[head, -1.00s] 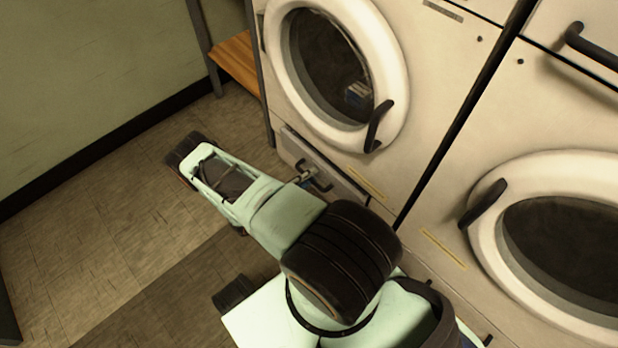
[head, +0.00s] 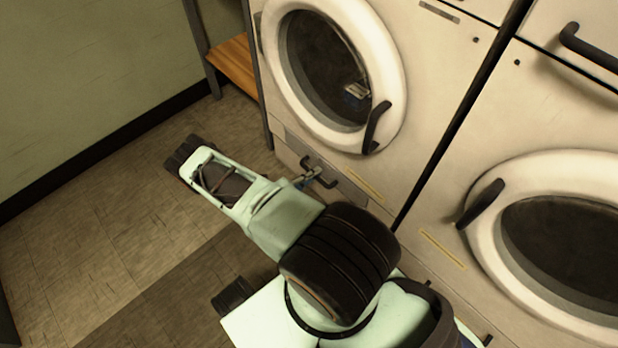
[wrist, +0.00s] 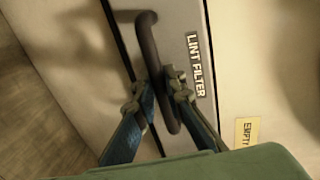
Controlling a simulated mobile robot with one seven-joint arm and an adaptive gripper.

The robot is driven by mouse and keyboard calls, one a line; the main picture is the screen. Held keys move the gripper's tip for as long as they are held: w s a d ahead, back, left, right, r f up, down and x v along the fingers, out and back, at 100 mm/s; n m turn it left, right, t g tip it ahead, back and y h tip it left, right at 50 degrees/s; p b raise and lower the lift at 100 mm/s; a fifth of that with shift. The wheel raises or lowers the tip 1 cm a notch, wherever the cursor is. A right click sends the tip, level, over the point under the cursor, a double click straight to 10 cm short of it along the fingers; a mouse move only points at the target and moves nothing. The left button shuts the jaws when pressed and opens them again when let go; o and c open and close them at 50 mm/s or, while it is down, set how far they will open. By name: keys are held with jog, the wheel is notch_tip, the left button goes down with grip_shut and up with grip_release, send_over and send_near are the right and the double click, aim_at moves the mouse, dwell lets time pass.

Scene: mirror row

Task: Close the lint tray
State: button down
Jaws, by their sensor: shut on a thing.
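My gripper (wrist: 160,88) is shut on the dark tray handle (wrist: 149,45), one finger on each side of the bar. In the head view my gripper (head: 311,179) is small and partly hidden behind my arm.
The left round door (head: 393,75) is above the tray, with a dark handle (head: 376,126). A second machine door (head: 487,235) is at the right. A wooden bench (head: 236,66) stands at the back left. The floor at left is clear.

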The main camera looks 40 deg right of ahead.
jog(key=c, duration=2)
grip_release()
jog(key=shift+d, duration=0.25)
jog(key=v, duration=1.2)
